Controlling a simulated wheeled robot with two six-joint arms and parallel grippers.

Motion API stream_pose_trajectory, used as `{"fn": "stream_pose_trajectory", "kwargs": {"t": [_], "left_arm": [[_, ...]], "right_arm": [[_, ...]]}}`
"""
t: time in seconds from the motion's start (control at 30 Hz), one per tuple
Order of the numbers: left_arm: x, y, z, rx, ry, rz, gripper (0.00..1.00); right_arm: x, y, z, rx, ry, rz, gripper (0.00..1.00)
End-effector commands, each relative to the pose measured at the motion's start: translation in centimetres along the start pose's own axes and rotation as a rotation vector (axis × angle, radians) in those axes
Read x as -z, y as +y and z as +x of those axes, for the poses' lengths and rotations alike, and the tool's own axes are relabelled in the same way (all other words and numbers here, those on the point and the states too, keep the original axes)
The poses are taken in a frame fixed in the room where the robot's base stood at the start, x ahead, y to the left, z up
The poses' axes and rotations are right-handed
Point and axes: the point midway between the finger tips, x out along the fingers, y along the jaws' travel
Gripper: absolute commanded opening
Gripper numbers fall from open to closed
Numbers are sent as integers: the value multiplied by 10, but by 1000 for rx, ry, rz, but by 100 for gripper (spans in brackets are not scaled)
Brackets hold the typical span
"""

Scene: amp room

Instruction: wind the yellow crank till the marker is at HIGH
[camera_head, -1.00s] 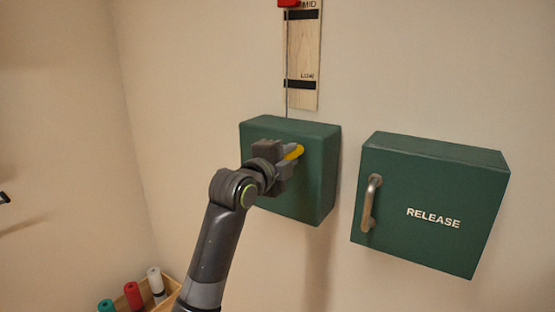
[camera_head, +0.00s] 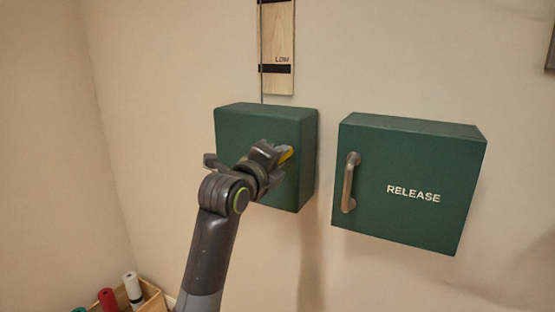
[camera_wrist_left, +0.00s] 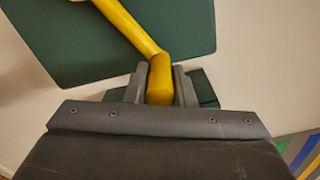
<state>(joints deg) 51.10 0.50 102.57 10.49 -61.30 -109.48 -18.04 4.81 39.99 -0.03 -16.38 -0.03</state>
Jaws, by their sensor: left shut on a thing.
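The yellow crank (camera_wrist_left: 135,28) shows in the left wrist view, with its arm running up to the left and its knob (camera_wrist_left: 160,80) between my fingers. My left gripper (camera_wrist_left: 160,88) is shut on that knob. The wooden scale board (camera_head: 279,50) above has a LOW mark (camera_head: 277,69). The red marker is out of view above the top edge. My right gripper is not in view.
A green RELEASE box (camera_head: 420,220) with a metal handle (camera_head: 349,183) is on the wall to the right, a gap away from the crank box. A wooden tray (camera_head: 152,298) with coloured rolls is at the lower left.

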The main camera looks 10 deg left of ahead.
Motion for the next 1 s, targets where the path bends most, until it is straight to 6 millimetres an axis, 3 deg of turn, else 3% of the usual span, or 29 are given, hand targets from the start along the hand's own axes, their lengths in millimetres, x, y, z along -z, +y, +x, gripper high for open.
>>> {"fn": "stream_pose_trajectory", "kwargs": {"t": [0.27,0.3,0.43,0.77,1.0], "left_arm": [[0,3,0,-7,1,0,0],[0,3,0,-7,1,0,28],[0,2,0,-6,1,0,45],[0,1,-2,-2,0,0,45],[0,1,-26,0,-1,0,45]], "right_arm": [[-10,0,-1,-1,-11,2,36],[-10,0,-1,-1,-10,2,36],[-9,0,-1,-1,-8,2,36],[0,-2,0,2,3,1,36],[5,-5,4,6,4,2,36]]}}
